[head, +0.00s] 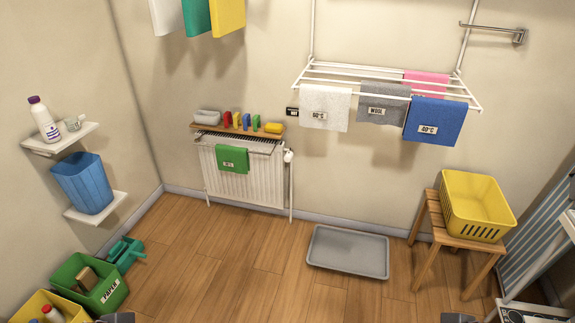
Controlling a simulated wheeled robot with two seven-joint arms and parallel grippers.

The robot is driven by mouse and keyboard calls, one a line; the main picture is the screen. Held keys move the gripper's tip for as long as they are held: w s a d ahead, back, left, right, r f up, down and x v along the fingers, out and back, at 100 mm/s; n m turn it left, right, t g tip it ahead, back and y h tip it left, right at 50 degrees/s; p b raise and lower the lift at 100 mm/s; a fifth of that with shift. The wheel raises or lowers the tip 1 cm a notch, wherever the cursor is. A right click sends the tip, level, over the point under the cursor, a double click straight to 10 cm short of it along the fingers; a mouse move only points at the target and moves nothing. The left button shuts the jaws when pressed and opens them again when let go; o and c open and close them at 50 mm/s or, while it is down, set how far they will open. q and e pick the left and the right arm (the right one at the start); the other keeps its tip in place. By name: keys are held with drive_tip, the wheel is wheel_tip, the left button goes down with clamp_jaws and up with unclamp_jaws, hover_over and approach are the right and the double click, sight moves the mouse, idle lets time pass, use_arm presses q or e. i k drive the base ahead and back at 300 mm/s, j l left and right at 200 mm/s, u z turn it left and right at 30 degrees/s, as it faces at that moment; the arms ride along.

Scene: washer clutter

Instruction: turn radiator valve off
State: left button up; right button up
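The white radiator (262,180) stands against the back wall. A white valve knob (289,156) sits at its upper right corner, above a thin vertical pipe (291,190). The knob is small in the view, and its setting cannot be read. Only dark grey ends of my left gripper (115,318) and my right gripper (458,318) show at the bottom edge. Both are far from the valve, and their fingers cannot be made out.
A shelf (233,133) with small coloured items is above the radiator; a green cloth (232,159) hangs on it. A grey tray (348,252) lies on the floor. A stool (437,232) with a yellow basket (477,206) stands right, a green bin (90,285) left. Middle floor is clear.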

sight(289, 157)
drive_tip(key=i+j, duration=0.15)
drive_tip(key=i, duration=0.3)
drive_tip(key=i+j, duration=0.2)
drive_tip(key=i, duration=0.3)
drive_tip(key=i+j, duration=0.15)
drive_tip(key=i, duration=0.3)
drive_tip(key=i+j, duration=0.2)
drive_tip(key=i, duration=0.3)
drive_tip(key=i+j, duration=0.2)
drive_tip(key=i, duration=0.25)
